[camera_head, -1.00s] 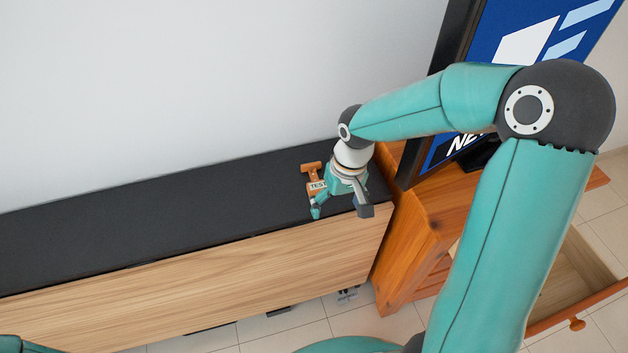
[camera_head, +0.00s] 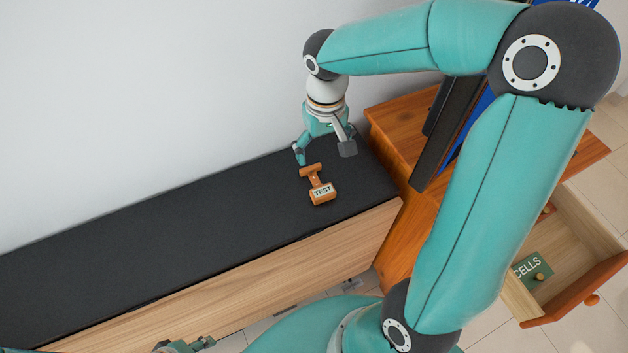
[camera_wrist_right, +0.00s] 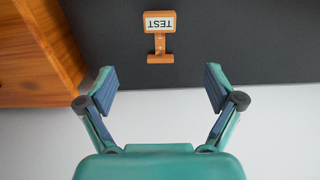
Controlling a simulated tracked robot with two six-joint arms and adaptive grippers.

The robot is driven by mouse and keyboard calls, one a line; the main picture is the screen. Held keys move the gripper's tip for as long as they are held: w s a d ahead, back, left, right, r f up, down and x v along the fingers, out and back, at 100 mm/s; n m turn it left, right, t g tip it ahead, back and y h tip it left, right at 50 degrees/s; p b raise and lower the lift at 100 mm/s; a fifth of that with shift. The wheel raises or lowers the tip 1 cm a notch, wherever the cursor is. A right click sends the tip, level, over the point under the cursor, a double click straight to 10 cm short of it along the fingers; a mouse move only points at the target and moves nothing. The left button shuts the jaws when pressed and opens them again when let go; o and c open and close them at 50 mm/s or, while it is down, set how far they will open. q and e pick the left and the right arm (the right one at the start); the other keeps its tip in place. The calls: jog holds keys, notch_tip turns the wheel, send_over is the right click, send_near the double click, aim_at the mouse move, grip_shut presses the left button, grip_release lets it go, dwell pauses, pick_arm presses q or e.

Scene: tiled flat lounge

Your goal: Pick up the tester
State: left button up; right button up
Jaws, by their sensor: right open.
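The tester (camera_head: 319,188) is a small orange-brown piece with a wider end labelled TEST and a crossbar at the other end. It lies on the black top of the long bench (camera_head: 190,238), near its right end. My right gripper (camera_head: 323,153) is above the bench, behind the tester, with its fingers apart and empty. In the right wrist view the tester (camera_wrist_right: 158,38) is beyond the open fingertips (camera_wrist_right: 160,88), roughly centred between them and not touched. A small part of my left gripper (camera_head: 184,345) shows at the bottom edge; its fingers are not clear.
A wooden cabinet (camera_head: 393,125) with a screen (camera_head: 455,130) stands right of the bench. Its open drawer (camera_head: 575,290) holds a green piece labelled CELLS (camera_head: 532,271). A pale wall (camera_head: 130,100) rises behind the bench. The black top left of the tester is clear.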

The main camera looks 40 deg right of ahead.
send_over(324, 192)
jog(key=f, duration=1)
jog(key=shift+d+f, duration=0.1)
jog(key=shift+d, duration=0.25)
jog(key=f, duration=0.2)
jog(key=a+f, duration=0.1)
jog(key=f, duration=0.1)
jog(key=shift+s+f, duration=0.1)
jog(key=shift+f, duration=0.65)
jog(key=shift+d, duration=0.1)
jog(key=c, duration=1.4)
jog(key=shift+o, duration=0.2)
jog(key=shift+r, duration=0.1)
